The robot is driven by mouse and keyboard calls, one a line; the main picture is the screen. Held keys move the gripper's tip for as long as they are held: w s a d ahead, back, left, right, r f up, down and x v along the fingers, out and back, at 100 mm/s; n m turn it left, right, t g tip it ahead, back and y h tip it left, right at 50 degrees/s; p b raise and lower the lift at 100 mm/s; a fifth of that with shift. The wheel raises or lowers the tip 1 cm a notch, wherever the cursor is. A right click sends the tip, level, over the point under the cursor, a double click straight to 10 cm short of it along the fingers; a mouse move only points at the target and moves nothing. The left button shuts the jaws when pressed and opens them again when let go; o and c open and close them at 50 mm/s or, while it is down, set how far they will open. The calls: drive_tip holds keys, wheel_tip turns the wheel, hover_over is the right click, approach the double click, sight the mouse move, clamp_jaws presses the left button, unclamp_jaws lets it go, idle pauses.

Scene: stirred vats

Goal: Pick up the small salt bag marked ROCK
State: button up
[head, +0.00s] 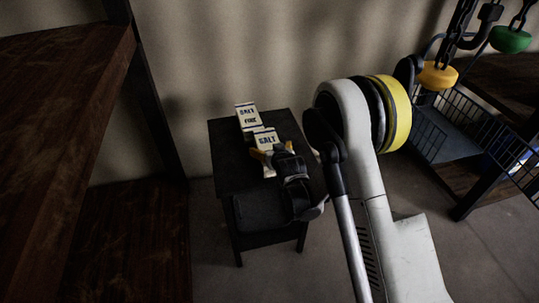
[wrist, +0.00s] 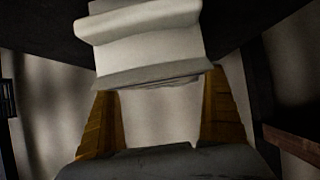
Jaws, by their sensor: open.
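A small white salt bag (head: 265,140) stands on a small dark table, with "SALT" in dark letters on its face. Its lower word is hidden behind my gripper, so I cannot read ROCK. A second bag (head: 247,115), marked "SALT FINE", stands just behind it. My gripper (head: 272,152) is open at the front bag, its orange fingers spread to either side. In the wrist view a pale bag (wrist: 145,45) fills the upper middle, with the open fingers (wrist: 160,100) below and beside it. I cannot tell whether they touch it.
The dark table (head: 225,150) has a little bare top left of the bags. A brown wooden shelf (head: 60,90) with a dark post stands at left. Wire baskets (head: 470,120) and hanging chains with yellow and green parts are at right.

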drive_tip(key=shift+x, duration=1.2)
drive_tip(key=shift+c, duration=0.3)
drive_tip(key=c, duration=1.4)
drive_tip(key=shift+r, duration=0.15)
